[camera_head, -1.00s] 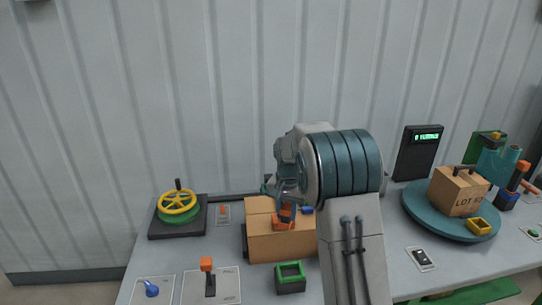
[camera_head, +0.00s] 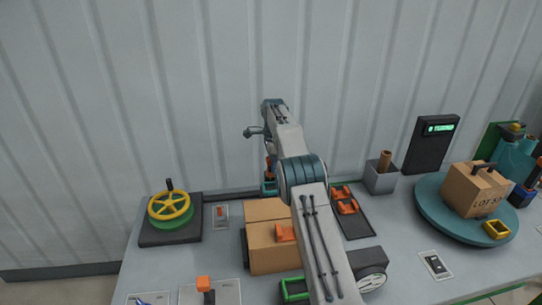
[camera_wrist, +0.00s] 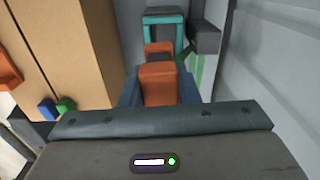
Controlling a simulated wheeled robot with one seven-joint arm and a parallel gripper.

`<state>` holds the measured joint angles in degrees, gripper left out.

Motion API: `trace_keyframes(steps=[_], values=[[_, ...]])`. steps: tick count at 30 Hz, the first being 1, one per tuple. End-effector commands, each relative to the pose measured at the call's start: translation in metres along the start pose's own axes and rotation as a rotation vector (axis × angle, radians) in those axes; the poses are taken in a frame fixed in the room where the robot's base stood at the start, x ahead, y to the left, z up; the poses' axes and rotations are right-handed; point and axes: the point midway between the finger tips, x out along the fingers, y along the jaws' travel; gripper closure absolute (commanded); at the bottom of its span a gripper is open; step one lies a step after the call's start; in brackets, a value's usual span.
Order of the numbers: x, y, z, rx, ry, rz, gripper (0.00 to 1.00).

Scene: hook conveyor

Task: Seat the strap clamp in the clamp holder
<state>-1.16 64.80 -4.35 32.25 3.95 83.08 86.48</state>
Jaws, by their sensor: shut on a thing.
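My gripper (camera_wrist: 158,100) is shut on an orange strap clamp (camera_wrist: 158,80), which stands up between the fingers in the wrist view. A teal frame (camera_wrist: 163,17), perhaps the clamp holder, stands just beyond the clamp in the wrist view; a teal piece (camera_head: 269,188) also shows below my gripper in the head view. Another orange part (camera_wrist: 158,49) lies between clamp and frame. I cannot tell whether the clamp touches the frame.
The cardboard box (camera_head: 267,262) stands close beside my gripper, with an orange piece (camera_head: 286,232) on its front. A dark tray (camera_head: 354,224) with orange clamps lies right of my arm. A yellow handwheel (camera_head: 170,206) is at left, a teal turntable (camera_head: 435,213) at right.

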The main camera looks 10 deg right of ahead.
Motion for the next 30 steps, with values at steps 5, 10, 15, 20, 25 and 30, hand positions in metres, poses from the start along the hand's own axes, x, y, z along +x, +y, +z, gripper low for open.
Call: trace_keyframes(steps=[5, 10, 15, 20, 25, 30], values=[[0.004, -0.003, 0.000, 0.042, 0.000, 0.000, 0.97], [0.017, -0.003, 0.001, 0.042, -0.001, 0.001, 0.97], [0.034, -0.003, 0.001, 0.041, 0.000, 0.002, 0.97], [0.044, -0.003, 0.000, 0.042, 0.000, 0.000, 0.97], [0.049, -0.003, 0.000, 0.041, 0.000, -0.001, 0.97], [0.049, -0.003, 0.000, 0.041, 0.000, -0.002, 0.97]])
